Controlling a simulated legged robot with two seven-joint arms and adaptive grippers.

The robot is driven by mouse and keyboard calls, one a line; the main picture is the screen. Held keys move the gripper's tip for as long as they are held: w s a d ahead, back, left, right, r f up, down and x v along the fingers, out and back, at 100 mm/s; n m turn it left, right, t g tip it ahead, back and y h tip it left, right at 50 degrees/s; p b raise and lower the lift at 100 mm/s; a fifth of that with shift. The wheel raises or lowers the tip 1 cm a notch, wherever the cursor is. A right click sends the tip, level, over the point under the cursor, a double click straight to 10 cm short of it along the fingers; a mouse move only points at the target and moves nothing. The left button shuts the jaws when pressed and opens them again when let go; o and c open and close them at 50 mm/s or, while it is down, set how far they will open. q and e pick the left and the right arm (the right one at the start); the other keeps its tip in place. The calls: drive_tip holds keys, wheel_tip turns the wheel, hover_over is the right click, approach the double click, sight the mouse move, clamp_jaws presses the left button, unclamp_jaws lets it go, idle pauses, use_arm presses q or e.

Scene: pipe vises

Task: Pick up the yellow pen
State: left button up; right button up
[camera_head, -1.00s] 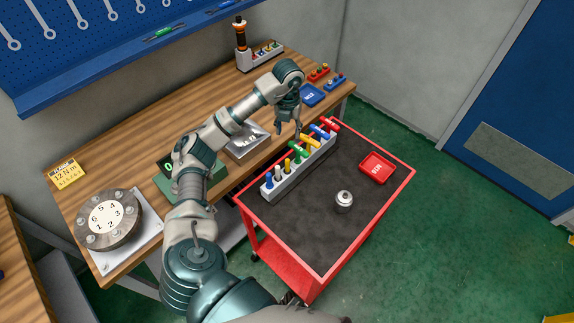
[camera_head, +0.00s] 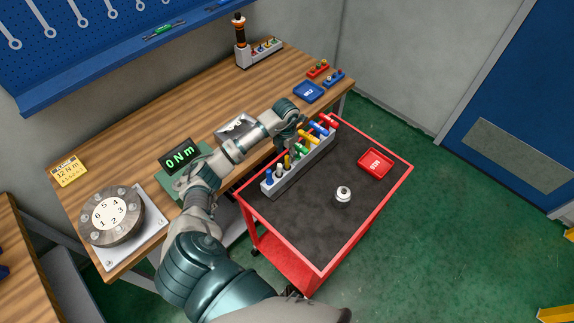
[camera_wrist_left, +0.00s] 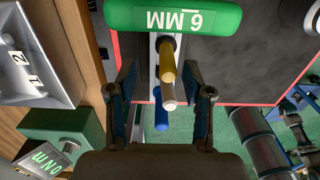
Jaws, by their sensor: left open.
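The yellow pen (camera_head: 287,162) stands upright in the grey rack (camera_head: 292,181) on the red cart, between a white pen (camera_head: 279,171) and a green T-handle (camera_head: 301,150). In the left wrist view the yellow pen (camera_wrist_left: 167,62) is seen between the two fingertips of my left gripper (camera_wrist_left: 162,74). The gripper is open and empty, with no finger visibly touching the pen. In the head view my left gripper (camera_head: 286,142) is partly hidden by its own wrist, over the rack.
A blue pen (camera_head: 268,177) stands at the rack's near end. Yellow, blue and red T-handles (camera_head: 328,121) fill its far end. The green 6 MM handle (camera_wrist_left: 180,18) is close to my fingertips. A red tray (camera_head: 376,163) and a small metal pot (camera_head: 343,195) sit on the cart.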

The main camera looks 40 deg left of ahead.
sight(287, 163)
use_arm(q)
drive_tip(key=f, duration=0.3)
drive_tip(key=f+p, duration=0.1)
drive_tip(key=shift+s+d+f, duration=0.15)
drive_tip(key=shift+d, duration=0.25)
drive_tip(key=shift+f, duration=0.6)
clamp_jaws()
